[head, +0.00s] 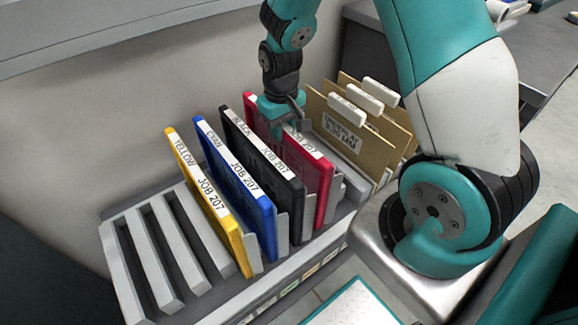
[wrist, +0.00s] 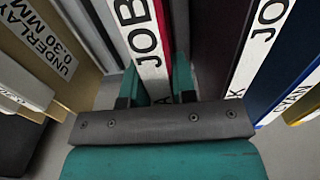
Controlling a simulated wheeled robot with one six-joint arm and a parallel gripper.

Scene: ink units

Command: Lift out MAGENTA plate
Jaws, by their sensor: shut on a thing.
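The magenta plate (head: 318,176) is a dark pink-red slab with a white label edge reading "JOB 207". It stands in the slotted rack (head: 122,262), right of the black plate (head: 262,160). My gripper (head: 283,117) is shut on the top edge of the magenta plate, over part of its label. In the wrist view, my gripper's teal fingers (wrist: 160,84) lie on both sides of the white label edge (wrist: 140,35). The plate's lower edge is hidden in the rack, so I cannot tell how deep it sits.
A blue plate (head: 240,190) labelled CYAN and a yellow plate (head: 208,205) stand left of the black one. Tan underlay sheets (head: 340,130) with white tabs stand close on the right. The rack's left slots are empty. A wall rises behind.

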